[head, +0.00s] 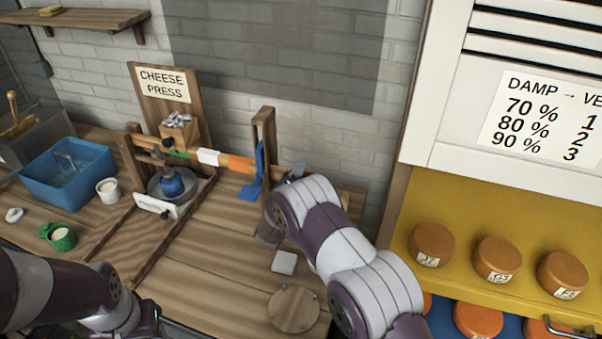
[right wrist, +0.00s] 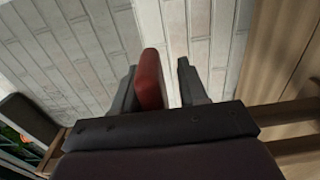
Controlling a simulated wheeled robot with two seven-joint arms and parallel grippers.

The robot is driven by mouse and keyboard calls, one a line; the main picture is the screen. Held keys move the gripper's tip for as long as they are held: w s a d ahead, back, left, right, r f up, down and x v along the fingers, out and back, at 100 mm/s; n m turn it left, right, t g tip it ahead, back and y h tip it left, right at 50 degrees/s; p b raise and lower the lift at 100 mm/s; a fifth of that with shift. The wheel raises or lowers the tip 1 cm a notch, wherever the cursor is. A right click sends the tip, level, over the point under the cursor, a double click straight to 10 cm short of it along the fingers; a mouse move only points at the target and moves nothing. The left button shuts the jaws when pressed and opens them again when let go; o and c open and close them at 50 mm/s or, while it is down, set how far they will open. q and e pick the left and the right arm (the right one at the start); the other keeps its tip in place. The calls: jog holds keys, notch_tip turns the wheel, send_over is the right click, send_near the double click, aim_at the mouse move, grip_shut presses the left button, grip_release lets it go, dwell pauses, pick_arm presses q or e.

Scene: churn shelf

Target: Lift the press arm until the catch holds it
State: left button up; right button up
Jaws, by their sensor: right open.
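The press arm (head: 235,162) is a bar with green, white and orange bands, running right from the cheese press (head: 160,92) past a wooden post. A blue catch (head: 260,165) is on that post. My right gripper (head: 293,172) is at the bar's right end, which it partly hides. In the right wrist view its fingers (right wrist: 158,82) are apart, with a red piece (right wrist: 151,80) between them, closer to the left finger. Whether they touch it is unclear. My left gripper (head: 148,322) is low at the bottom left, its fingers not clear.
A blue tub (head: 68,172), a white cup (head: 108,190) and a green cup (head: 62,237) stand left on the wooden bench. A white square (head: 285,262) and a round wooden board (head: 294,309) lie in front. Shelves with orange cheeses (head: 432,244) are right.

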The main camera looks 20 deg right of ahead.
jog(key=shift+s+r, duration=0.1)
jog(key=shift+s, duration=0.05)
grip_shut()
notch_tip(320, 180, up, 17)
jog(key=w+a+n+p, duration=0.1)
jog(key=a+n+p, duration=0.1)
jog(key=p, duration=0.9)
jog(key=shift+w+r+n, duration=0.2)
jog(key=shift+w+n, duration=0.1)
jog(key=shift+n, duration=0.5)
grip_release()
jog(key=shift+a, duration=0.1)
